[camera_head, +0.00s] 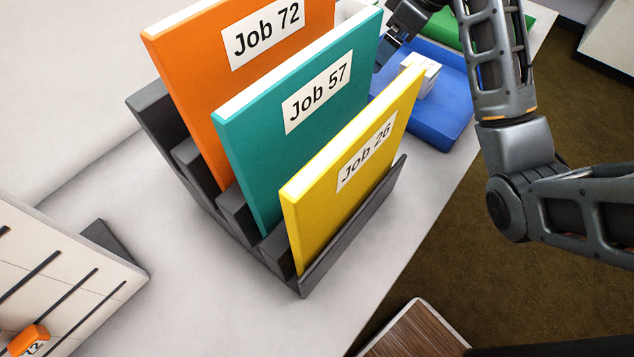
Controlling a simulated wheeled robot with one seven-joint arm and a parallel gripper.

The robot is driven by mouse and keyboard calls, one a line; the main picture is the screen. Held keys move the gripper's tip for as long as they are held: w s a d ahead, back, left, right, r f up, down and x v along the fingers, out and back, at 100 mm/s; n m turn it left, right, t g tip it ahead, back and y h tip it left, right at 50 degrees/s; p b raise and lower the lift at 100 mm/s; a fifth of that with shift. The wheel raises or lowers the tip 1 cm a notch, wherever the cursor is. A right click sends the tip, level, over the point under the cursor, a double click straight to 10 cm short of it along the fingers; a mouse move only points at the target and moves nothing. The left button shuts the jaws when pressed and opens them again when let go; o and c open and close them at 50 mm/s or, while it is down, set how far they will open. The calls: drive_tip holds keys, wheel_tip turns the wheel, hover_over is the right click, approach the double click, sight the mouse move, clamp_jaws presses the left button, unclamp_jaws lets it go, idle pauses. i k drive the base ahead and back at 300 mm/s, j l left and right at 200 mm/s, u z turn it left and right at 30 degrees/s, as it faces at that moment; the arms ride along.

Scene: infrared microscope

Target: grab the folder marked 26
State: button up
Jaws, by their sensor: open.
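The yellow folder marked Job 26 (350,185) stands upright in the front slot of a dark grey stepped rack (345,240). Behind it in the same rack stand a teal folder marked Job 57 (300,120) and a taller orange folder marked Job 72 (230,70). My gripper (385,58) is at the top, behind and beyond the teal folder's right edge, apart from the yellow folder. It is open, and its fingertips are partly hidden by the teal folder.
A blue tray (440,110) with a small white item (418,78) lies behind the rack, with something green (540,25) beyond. A white slotted board with an orange tag (28,340) is at lower left. A wooden-topped piece (415,330) stands below right. The white tabletop (210,290) is clear around the rack's front.

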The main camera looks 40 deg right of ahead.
sight(317, 201)
drive_tip(key=k, duration=1)
drive_tip(key=l+u, duration=0.05)
